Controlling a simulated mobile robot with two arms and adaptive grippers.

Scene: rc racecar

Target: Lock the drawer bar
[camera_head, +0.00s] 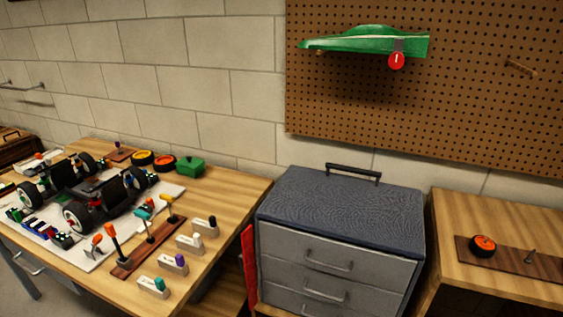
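A grey drawer cabinet (341,248) with a dark blue-grey top stands between two wooden surfaces. Its drawers look shut. The upper drawer has a handle (330,266), and the one below it has another handle (324,292). A red upright bar (249,272) stands along the left side of the cabinet front, swung out to the left and clear of the drawer faces. Its lower end and any lock are not clearly seen. A dark carrying handle (353,173) rises from the cabinet top. Neither of my grippers is in view.
The left workbench (225,200) holds an RC car chassis (95,200), a tool rack (150,248), several small holders and a green box (190,167). The right wooden top (480,205) holds a wheel (483,245). A green car body (365,42) hangs on the pegboard (470,110).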

